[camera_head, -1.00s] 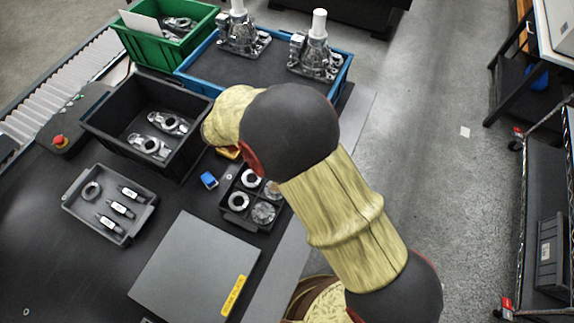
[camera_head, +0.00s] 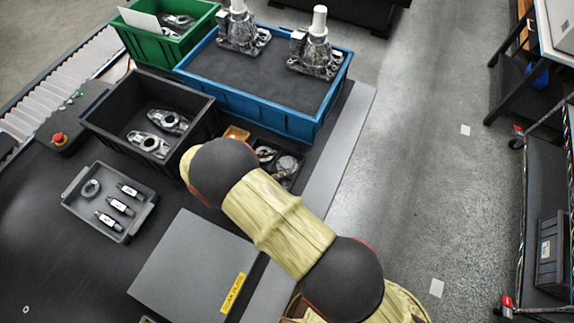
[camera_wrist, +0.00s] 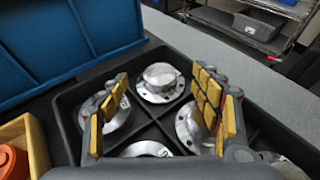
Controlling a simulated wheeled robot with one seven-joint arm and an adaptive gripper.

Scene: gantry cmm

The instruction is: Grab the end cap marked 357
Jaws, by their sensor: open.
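Several round silver end caps sit in a black divided tray (camera_wrist: 68,105) in the wrist view. One flanged cap (camera_wrist: 162,80) is at the back, one (camera_wrist: 112,110) by the left finger, one (camera_wrist: 190,125) by the right finger and one (camera_wrist: 146,149) at the front. I cannot read 357 on any of them. My gripper (camera_wrist: 158,103) is open above the tray, its yellow-padded fingers apart, with no cap held between them. In the head view my arm hides the gripper and much of the tray; two caps (camera_head: 287,164) (camera_head: 265,153) show past it.
A blue bin (camera_head: 245,97) with metal housings stands behind the tray, and a black bin (camera_head: 105,135) with metal parts to its left. A yellow bin (camera_wrist: 22,135) with an orange item is close at left. A grey tray (camera_head: 75,207) and flat grey box (camera_head: 185,265) lie nearer.

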